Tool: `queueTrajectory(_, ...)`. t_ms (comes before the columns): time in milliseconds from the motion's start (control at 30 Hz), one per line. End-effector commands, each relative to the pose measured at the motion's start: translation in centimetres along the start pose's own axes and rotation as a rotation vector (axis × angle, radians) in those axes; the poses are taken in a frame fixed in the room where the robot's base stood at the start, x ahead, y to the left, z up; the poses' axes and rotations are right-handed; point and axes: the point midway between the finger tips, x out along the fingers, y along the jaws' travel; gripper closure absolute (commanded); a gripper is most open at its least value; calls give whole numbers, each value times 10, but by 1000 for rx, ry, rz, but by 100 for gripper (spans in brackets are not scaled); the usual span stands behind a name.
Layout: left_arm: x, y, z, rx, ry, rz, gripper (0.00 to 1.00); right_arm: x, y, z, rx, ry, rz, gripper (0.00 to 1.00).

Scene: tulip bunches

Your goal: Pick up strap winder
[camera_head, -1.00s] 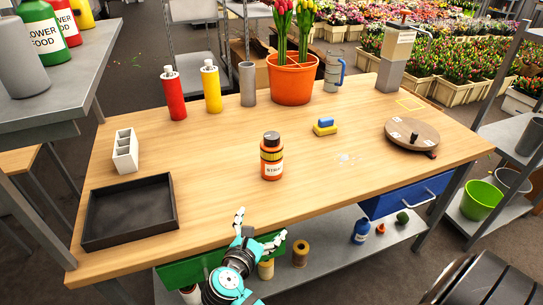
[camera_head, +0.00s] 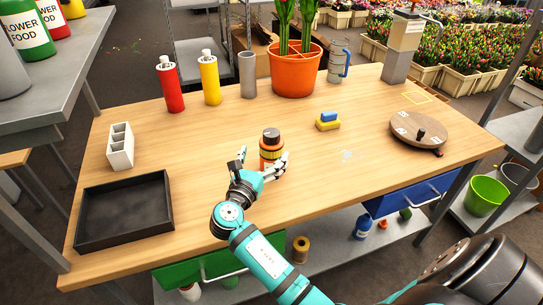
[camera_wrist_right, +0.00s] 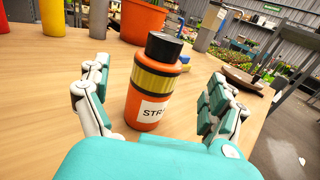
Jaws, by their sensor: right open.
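An orange bottle (camera_head: 271,142) with a black cap, a yellow band and a white label starting "STR" stands upright near the table's middle. It also shows in the right wrist view (camera_wrist_right: 150,85). I cannot tell for sure whether it is the strap winder. My right gripper (camera_head: 264,160) is open, with its fingers on either side of the bottle. In the right wrist view (camera_wrist_right: 158,88) gaps show between the bottle and both finger rows. The bottle's lower part is hidden by the hand in the head view. My left gripper is not in view.
On the wooden table, a black tray (camera_head: 82,230) and a white holder (camera_head: 120,146) are at left. Red (camera_head: 170,85) and yellow bottles (camera_head: 210,80) and an orange pot (camera_head: 297,78) stand behind. A yellow-blue block (camera_head: 328,122) and a round disc (camera_head: 420,128) are at right.

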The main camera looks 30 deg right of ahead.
Motion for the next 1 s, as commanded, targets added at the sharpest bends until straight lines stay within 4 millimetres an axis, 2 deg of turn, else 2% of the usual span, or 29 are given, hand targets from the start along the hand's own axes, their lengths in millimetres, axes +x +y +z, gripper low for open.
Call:
queueTrajectory(267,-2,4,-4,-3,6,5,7,22,0,1,0,0,-1,7)
queueTrajectory(533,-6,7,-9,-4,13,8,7,60,1,1,-1,-1,-1,7)
queueTrajectory(833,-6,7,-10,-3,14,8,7,65,1,1,1,1,0,7)
queueTrajectory(1000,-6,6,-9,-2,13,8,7,64,1,1,1,1,0,29)
